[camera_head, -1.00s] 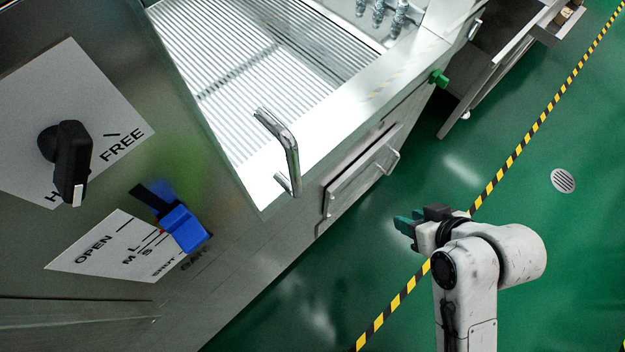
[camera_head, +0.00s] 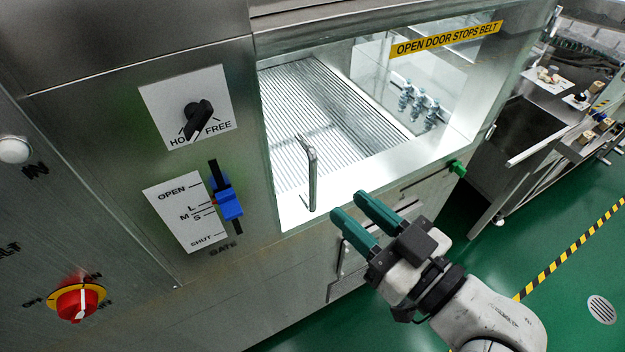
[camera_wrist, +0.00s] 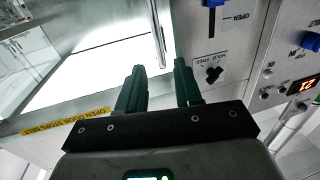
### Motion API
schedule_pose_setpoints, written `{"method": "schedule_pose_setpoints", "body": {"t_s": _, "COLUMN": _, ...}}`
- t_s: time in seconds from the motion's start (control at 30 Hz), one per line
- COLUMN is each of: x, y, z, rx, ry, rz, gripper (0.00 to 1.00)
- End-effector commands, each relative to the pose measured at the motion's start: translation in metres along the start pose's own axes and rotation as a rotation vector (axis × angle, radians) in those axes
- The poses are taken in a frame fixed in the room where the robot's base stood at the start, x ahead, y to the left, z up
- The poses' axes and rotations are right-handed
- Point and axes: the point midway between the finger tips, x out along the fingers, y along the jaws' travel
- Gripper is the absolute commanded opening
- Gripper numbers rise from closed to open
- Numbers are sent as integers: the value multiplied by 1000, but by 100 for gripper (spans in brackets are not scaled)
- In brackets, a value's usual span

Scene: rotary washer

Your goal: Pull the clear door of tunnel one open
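The clear door (camera_head: 345,120) is a large pane in the steel front of the washer and looks shut. It carries a yellow "OPEN DOOR STOPS BELT" label (camera_head: 447,39) along its top. A bent metal bar handle (camera_head: 311,178) stands out near the door's left edge. The handle also shows in the wrist view (camera_wrist: 157,35), beyond my fingertips and roughly in line with the gap between them. My gripper (camera_head: 347,204) has its green fingers apart with nothing between them. It is just right of the handle in the head view, not visibly touching it.
Left of the door are a black HOLD/FREE knob (camera_head: 198,119), a blue gate slider (camera_head: 228,204) and a red-yellow rotary switch (camera_head: 78,300). A green knob (camera_head: 457,168) sits on the lower right of the frame. Green floor (camera_head: 530,245) is open at right.

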Motion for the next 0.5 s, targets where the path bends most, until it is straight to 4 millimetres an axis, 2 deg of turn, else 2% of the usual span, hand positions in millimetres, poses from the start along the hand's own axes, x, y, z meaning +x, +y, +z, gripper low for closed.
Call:
{"method": "schedule_pose_setpoints", "body": {"t_s": 0.03, "x": 5, "y": 0, "z": 6, "rx": -3, "ry": 4, "rz": -1, "gripper": 34}}
{"method": "schedule_pose_setpoints", "body": {"t_s": 0.17, "x": 16, "y": 0, "z": 6, "rx": -3, "ry": 4, "rz": 1, "gripper": 34}}
{"method": "schedule_pose_setpoints", "body": {"t_s": 0.23, "x": 30, "y": 0, "z": -3, "rx": 1, "ry": 0, "rz": 0, "gripper": 34}}
{"method": "schedule_pose_setpoints", "body": {"t_s": 0.5, "x": 76, "y": 0, "z": -2, "rx": 2, "ry": -3, "rz": 2, "gripper": 34}}
